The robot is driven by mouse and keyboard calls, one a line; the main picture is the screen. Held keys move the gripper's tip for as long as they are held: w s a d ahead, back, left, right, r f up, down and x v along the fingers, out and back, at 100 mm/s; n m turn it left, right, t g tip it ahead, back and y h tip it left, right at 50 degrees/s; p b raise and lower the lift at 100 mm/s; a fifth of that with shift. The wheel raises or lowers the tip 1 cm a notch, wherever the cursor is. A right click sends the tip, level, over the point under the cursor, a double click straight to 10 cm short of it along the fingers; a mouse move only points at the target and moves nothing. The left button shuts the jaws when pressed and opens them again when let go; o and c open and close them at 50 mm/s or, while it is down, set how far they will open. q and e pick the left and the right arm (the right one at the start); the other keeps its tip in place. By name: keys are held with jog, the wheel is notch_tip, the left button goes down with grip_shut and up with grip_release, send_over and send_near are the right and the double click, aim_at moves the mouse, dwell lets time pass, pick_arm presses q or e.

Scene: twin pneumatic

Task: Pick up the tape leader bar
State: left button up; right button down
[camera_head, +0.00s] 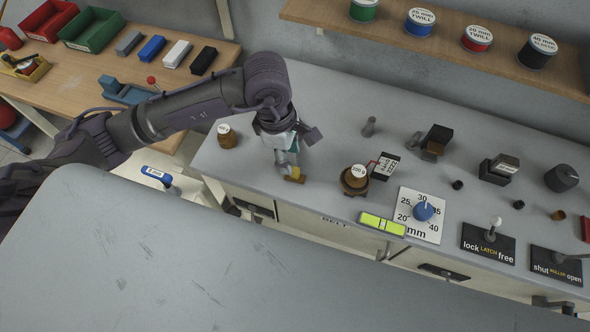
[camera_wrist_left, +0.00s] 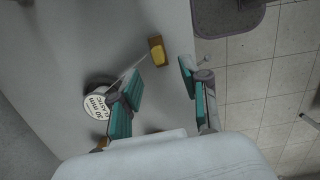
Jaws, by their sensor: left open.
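The tape leader bar appears to be the small brass-yellow block (camera_head: 294,178) near the front edge of the grey bench. It also shows in the left wrist view (camera_wrist_left: 157,52), just beyond the fingertips and roughly in line with the gap between them. A thin pale strip runs from near a labelled spool (camera_wrist_left: 97,103) toward the block. My left gripper (camera_head: 287,160) points down right above the block and partly covers it in the head view. In the left wrist view its teal fingers (camera_wrist_left: 160,76) are apart, with nothing between them. My right gripper is not in view.
A small brown pot (camera_head: 227,137) stands left of the gripper. A shelf of tape spools (camera_head: 430,30) is at the back.

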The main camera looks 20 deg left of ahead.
aim_at(294, 169)
pick_arm(q)
jog(key=shift+d+f, duration=0.15)
jog(key=shift+f, duration=0.55)
jog(key=shift+d+f+p, duration=0.1)
jog(key=shift+f+p, duration=0.15)
jog(key=shift+p, duration=0.15)
jog(key=f+p, duration=0.1)
jog(key=f, duration=0.2)
jog(key=shift+w+d+f+p, duration=0.1)
jog(key=shift+d+f+p, duration=0.2)
jog(key=shift+d+p, duration=0.1)
jog(key=shift+f, duration=0.5)
grip_shut()
